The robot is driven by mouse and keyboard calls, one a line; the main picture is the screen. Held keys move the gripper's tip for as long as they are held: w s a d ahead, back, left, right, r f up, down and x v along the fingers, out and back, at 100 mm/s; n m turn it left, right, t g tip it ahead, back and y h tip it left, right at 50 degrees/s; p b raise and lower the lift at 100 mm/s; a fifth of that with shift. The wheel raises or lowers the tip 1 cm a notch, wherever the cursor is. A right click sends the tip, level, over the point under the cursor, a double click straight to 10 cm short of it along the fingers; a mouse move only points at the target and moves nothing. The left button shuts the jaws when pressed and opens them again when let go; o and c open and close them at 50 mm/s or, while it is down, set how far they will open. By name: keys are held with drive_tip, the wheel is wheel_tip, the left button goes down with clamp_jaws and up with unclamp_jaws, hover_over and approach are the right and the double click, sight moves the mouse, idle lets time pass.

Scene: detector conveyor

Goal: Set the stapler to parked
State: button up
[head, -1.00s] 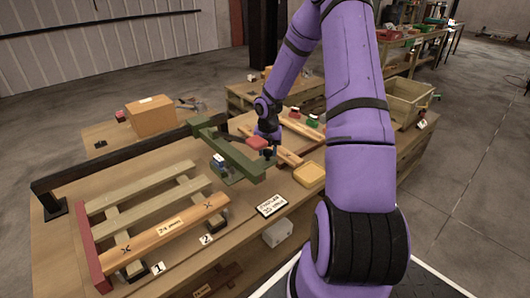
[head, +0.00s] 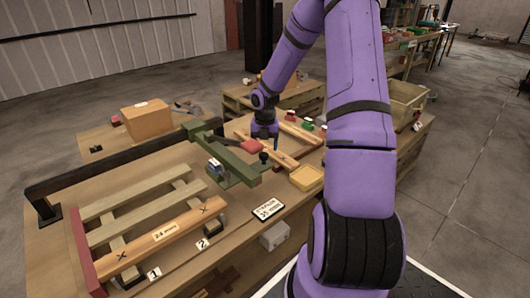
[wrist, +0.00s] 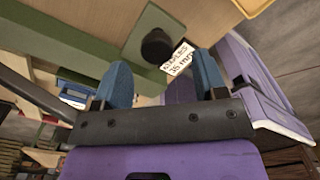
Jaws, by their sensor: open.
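The stapler appears to be the long green arm (head: 232,160) lying across the bench, with a black knob (head: 263,157) at its near right end and a red block by it. My gripper (head: 265,141) is just above and behind the knob, pointing down, open and empty. In the wrist view the two blue fingers of my gripper (wrist: 162,68) are spread apart. The black knob (wrist: 158,45) on its green plate shows beyond the fingertips, apart from them. I cannot tell which position the stapler is in.
A slatted wooden frame (head: 139,238) fills the left of the bench, with a dark rail behind it. A cardboard box (head: 147,119) stands behind. Wooden planks lie right of my gripper.

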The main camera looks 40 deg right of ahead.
wheel_tip(320, 180, up, 7)
drive_tip(key=shift+f, duration=0.15)
idle(0.4)
drive_tip(key=s+a+r+m+t+h, duration=0.1)
drive_tip(key=s+a+r+m, duration=0.4)
drive_tip(key=a+r+m, duration=0.3)
drive_tip(key=s+a+r+m+t+h, duration=0.15)
drive_tip(key=s+a+r+m, duration=0.3)
drive_tip(key=a+r, duration=0.5)
drive_tip(key=s+a+r+m+t+y, duration=0.1)
drive_tip(key=s+a+r+m, duration=0.3)
drive_tip(key=s+m, duration=0.3)
drive_tip(key=s+a+r+m+t+y, duration=0.1)
drive_tip(key=s+a+r+m, duration=0.3)
drive_tip(key=s+m, duration=0.3)
drive_tip(key=shift+s+t, duration=0.35)
drive_tip(key=shift+s, duration=1.15)
